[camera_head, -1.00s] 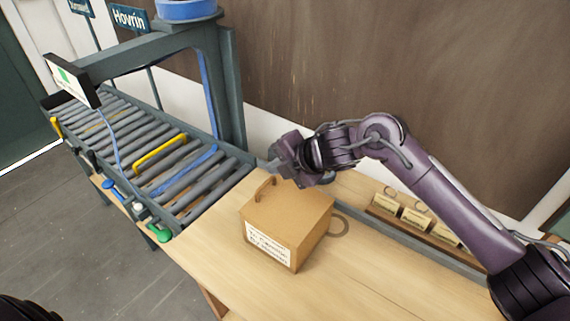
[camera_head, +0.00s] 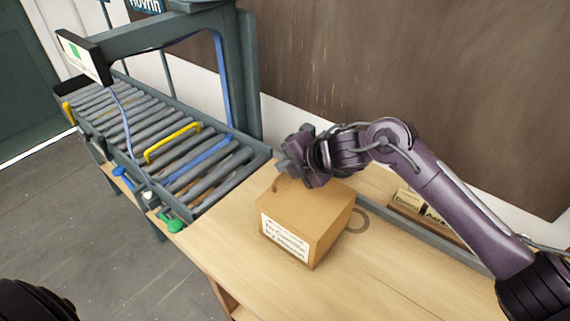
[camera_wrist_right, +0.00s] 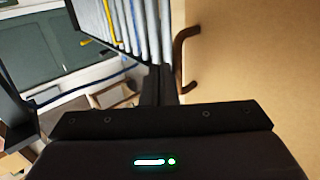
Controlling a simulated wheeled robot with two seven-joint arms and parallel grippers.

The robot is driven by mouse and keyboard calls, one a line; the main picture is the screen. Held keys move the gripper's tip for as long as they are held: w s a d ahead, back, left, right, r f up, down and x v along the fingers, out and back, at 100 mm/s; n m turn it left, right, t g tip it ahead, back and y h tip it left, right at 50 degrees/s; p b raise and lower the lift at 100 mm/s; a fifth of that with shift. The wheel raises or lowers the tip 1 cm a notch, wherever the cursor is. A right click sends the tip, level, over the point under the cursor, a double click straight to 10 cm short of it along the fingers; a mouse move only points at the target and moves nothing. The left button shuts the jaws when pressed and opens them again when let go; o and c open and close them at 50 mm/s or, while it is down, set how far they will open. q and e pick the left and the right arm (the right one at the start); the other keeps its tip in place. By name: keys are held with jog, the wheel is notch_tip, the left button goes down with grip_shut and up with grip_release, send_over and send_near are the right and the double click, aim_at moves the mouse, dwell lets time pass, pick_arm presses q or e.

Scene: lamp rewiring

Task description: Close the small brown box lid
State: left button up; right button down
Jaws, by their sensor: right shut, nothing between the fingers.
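The small brown box (camera_head: 333,234) stands on the wooden table, with a white printed label on its front. Its lid (camera_head: 310,207) lies flat across the top and looks closed. A brown handle (camera_head: 281,185) sits near the lid's far left edge, partly covered by my gripper; in the right wrist view the handle (camera_wrist_right: 181,62) is just right of the fingers, apart from them. My right gripper (camera_head: 286,168) is shut and empty over the far left edge of the lid. In the wrist view its fingers (camera_wrist_right: 158,84) are together beside the tan lid (camera_wrist_right: 250,55). I cannot tell whether they touch it. My left gripper is out of view.
A roller conveyor (camera_head: 180,150) with a yellow handle (camera_head: 172,142) and a grey frame stands left of the box. Small labelled boxes (camera_head: 408,201) sit in a tray behind right. The table's front right is clear (camera_head: 370,285).

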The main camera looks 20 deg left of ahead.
jog(key=shift+r, duration=0.1)
jog(key=shift+r+p, duration=0.6)
jog(key=shift+r, duration=0.2)
